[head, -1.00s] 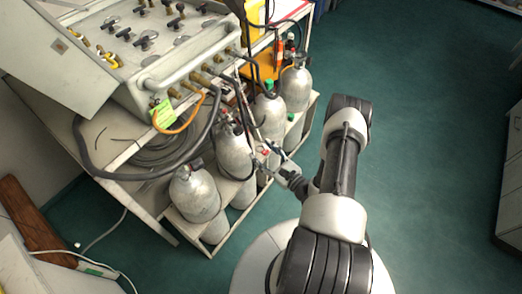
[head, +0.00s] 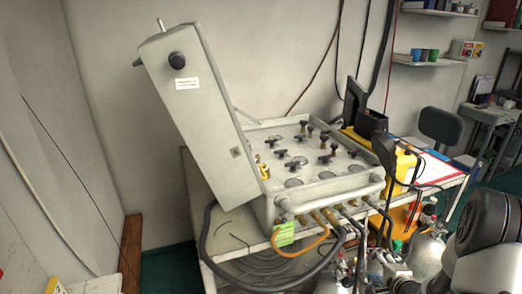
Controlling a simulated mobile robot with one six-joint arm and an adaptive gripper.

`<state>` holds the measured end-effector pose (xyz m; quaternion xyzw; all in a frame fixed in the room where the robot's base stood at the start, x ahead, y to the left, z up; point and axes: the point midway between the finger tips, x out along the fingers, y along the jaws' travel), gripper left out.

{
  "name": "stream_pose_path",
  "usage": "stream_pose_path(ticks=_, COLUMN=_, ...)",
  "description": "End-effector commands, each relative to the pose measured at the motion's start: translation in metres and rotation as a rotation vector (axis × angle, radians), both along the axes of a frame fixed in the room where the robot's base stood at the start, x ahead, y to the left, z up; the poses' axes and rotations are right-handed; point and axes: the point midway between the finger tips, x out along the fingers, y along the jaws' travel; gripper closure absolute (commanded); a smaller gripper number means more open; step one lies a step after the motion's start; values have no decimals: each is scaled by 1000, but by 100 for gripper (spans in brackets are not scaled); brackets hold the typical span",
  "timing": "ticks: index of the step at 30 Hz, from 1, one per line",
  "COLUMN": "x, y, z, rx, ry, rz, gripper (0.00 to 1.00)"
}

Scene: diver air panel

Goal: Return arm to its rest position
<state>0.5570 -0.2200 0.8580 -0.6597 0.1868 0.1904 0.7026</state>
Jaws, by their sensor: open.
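My arm (head: 485,245) enters at the lower right corner of the head view. My gripper (head: 383,260) shows small at the bottom edge, in front of the hoses and cylinders below the panel's right front corner. It is open, and I see nothing held in it. The fine gap between its fingers and the hoses is hard to make out. The grey air panel (head: 320,172) stands on the bench with its lid (head: 195,110) raised. Black knobs and yellow fittings sit on its face.
Grey gas cylinders (head: 428,255) stand under the bench, close to my arm. A thick black hose (head: 208,240) and an orange hose (head: 300,247) hang at the panel's front. A green tag (head: 284,235) hangs there. A yellow case (head: 404,165) and a chair (head: 441,125) are at the right.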

Motion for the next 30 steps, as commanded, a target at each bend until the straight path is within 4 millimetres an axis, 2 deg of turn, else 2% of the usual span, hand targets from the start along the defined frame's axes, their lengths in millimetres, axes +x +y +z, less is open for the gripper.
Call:
stream_pose_path(ticks=1, x=5, y=4, z=28, rx=-111, ry=24, rz=32, gripper=44)
stream_pose_path(ticks=5, x=0, y=14, z=82, rx=-367, ry=122, rz=111, gripper=44)
stream_pose_path(ticks=8, x=-14, y=28, z=122, rx=-534, ry=199, rz=179, gripper=44)
stream_pose_path(ticks=11, x=-37, y=47, z=159, rx=-675, ry=275, rz=259, gripper=44)
stream_pose_path(ticks=15, x=-82, y=79, z=201, rx=-828, ry=373, rz=396, gripper=44)
stream_pose_path(ticks=17, x=-105, y=95, z=216, rx=-880, ry=409, rz=467, gripper=44)
stream_pose_path(ticks=22, x=-180, y=145, z=244, rx=-992, ry=479, rz=712, gripper=44)
stream_pose_path(ticks=27, x=-256, y=188, z=252, rx=-1060, ry=490, rz=983, gripper=44)
stream_pose_path(ticks=30, x=-288, y=206, z=252, rx=-1081, ry=478, rz=1109, gripper=44)
